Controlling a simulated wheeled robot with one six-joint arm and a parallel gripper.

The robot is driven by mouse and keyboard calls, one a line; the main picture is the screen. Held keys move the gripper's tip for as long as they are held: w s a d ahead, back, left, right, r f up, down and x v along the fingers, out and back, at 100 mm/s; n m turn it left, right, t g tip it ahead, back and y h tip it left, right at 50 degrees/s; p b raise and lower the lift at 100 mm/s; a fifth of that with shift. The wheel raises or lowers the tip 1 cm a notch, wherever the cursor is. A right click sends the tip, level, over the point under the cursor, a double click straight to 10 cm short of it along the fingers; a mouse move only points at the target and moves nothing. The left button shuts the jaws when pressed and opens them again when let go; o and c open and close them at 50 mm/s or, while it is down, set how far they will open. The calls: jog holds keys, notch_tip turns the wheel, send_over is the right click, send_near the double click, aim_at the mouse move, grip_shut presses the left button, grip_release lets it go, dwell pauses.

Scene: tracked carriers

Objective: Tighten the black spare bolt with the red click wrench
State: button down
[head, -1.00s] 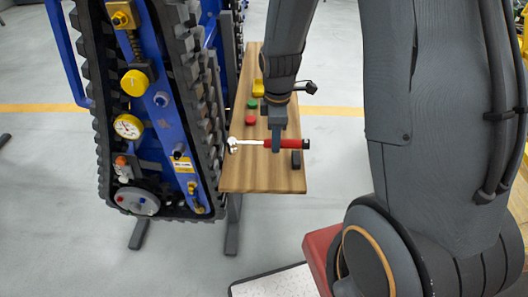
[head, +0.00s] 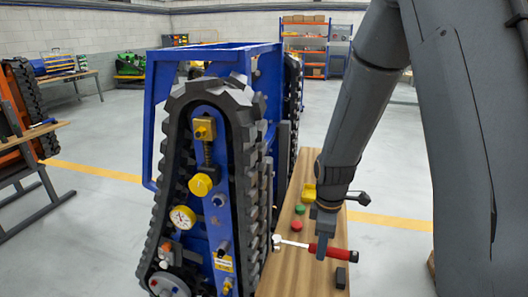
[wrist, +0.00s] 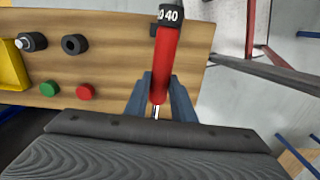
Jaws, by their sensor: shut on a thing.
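The red click wrench (head: 341,254) has a red handle, a black end and a silver head (head: 277,242) pointing left towards the tracked carrier. My gripper (head: 321,246) is shut on its handle, over the wooden bench. In the wrist view the red handle (wrist: 166,62) runs between the fingers of my gripper (wrist: 162,97), and its black end reads 40. I cannot tell whether the wrench touches the bench. The blue carrier (head: 218,240) stands left of the bench, with coloured fittings on its side. I cannot make out the black spare bolt; the carrier's lowest part is cut off by the frame.
The bench (head: 296,271) holds a green button (head: 300,209), a red button (head: 296,226), a yellow holder (head: 309,192) and a dark block (head: 341,278). Two black sockets (wrist: 74,44) show in the wrist view.

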jog(key=w+r+m+b, duration=0.4)
jog(key=w+m, duration=0.8)
jog(key=m, duration=0.5)
jog(key=shift+r, duration=0.3)
